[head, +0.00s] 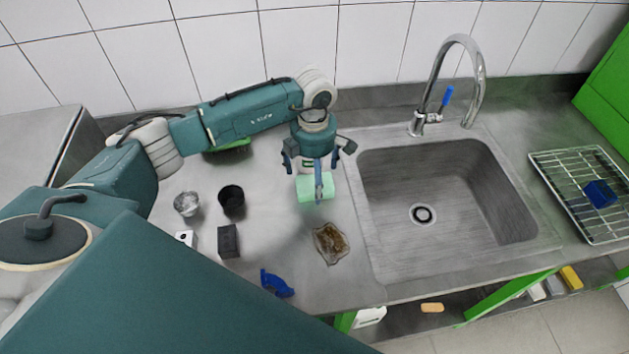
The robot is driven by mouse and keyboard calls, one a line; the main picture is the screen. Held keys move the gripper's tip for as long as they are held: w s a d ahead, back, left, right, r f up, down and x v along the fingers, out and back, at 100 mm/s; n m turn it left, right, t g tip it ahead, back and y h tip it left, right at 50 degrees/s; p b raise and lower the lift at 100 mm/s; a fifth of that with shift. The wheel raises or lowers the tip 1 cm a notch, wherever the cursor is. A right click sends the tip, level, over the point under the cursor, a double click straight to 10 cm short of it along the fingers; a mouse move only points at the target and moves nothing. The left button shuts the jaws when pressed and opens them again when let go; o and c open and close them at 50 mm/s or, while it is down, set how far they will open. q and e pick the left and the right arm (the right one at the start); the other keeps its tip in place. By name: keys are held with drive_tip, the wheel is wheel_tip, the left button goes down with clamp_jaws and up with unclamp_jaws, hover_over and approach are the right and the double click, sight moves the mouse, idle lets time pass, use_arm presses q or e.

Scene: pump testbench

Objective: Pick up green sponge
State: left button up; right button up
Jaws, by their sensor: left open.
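The green sponge (304,190) is a pale green block on the steel counter, just left of the sink. My left gripper (318,188) reaches down over it from the left arm. Its jaws are open, and one finger stands in front of the sponge and hides part of it. I cannot tell whether the fingers touch the sponge. My right gripper is not in view.
The sink (440,200) with its tall faucet (481,70) is to the right. A brown glass dish (331,243), a black cup (232,199), a clear glass (187,203), a dark block (229,241) and a blue object (276,283) stand nearby. A wire rack (570,177) is far right.

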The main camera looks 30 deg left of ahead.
use_arm(q)
drive_tip(key=shift+f, duration=0.45)
drive_tip(key=shift+c, duration=0.5)
drive_tip(key=c, duration=0.8)
drive_tip(key=shift+r, duration=0.1)
drive_tip(key=shift+w+r+b, duration=0.1)
drive_tip(key=shift+r+b, duration=0.35)
wheel_tip(320, 180, up, 2)
drive_tip(key=shift+b, duration=0.7)
drive_tip(key=s+d+b, duration=0.2)
drive_tip(key=s+d, duration=0.1)
drive_tip(key=s, duration=0.1)
drive_tip(key=s+d+b, duration=0.2)
drive_tip(key=s+d, duration=0.2)
drive_tip(key=s, duration=0.1)
drive_tip(key=s+d+b, duration=0.1)
drive_tip(key=s+d, duration=0.2)
drive_tip(key=s, duration=0.1)
drive_tip(key=shift+s+d+r+b, duration=0.15)
drive_tip(key=shift+s+b, duration=0.1)
drive_tip(key=shift+b, duration=0.15)
drive_tip(key=shift+s+d+r, duration=0.1)
drive_tip(key=shift+s+d, duration=0.25)
drive_tip(key=shift+s, duration=0.2)
